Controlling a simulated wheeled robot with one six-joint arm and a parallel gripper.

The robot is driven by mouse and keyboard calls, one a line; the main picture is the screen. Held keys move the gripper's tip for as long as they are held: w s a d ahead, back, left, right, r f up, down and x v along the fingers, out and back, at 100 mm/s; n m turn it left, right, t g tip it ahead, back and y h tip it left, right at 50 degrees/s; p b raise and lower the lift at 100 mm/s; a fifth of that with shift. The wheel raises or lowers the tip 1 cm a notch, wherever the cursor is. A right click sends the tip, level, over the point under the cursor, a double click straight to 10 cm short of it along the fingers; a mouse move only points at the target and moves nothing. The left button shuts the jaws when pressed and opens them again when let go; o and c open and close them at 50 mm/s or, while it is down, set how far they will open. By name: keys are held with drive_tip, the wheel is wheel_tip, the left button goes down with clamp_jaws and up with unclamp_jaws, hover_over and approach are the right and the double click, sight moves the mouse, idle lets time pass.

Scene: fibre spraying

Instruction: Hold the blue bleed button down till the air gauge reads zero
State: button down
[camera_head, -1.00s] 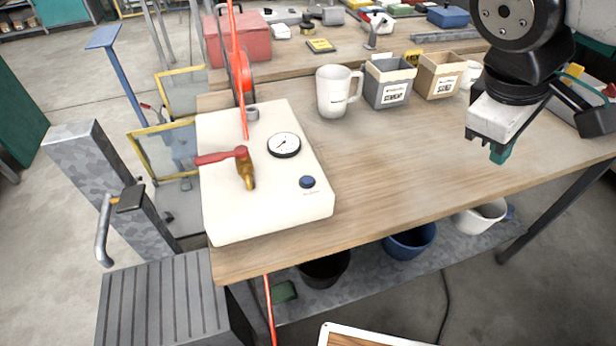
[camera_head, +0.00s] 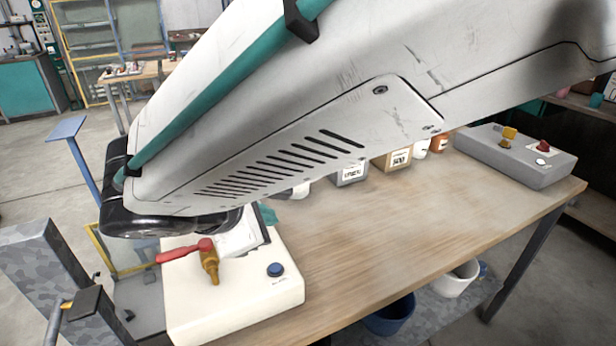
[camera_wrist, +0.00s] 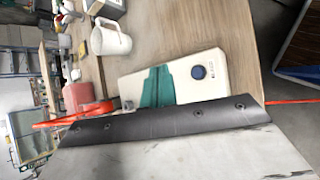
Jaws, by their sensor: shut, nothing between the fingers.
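The blue bleed button (camera_head: 276,269) stands on the front right of a white panel box (camera_head: 235,318) and looks untouched. It also shows in the wrist view (camera_wrist: 198,72). My gripper (camera_wrist: 160,80) is shut and empty, its teal fingers over the box to the left of the button in the wrist view. In the head view a bit of teal (camera_head: 268,214) shows at the gripper, behind the button; the exact height above the box is unclear. The air gauge is hidden in both views, so its reading cannot be seen. A red-handled brass valve (camera_head: 208,262) stands left of the button.
My arm covers much of the head view. The bench middle (camera_head: 400,230) is clear.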

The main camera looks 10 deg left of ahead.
drive_tip(key=shift+f, duration=4.4)
drive_tip(key=shift+f, duration=0.1)
drive_tip(key=shift+f, duration=0.3)
drive_tip(key=shift+f, duration=0.4)
idle(0.9)
drive_tip(key=shift+r, duration=0.85)
drive_tip(key=shift+r, duration=2.5)
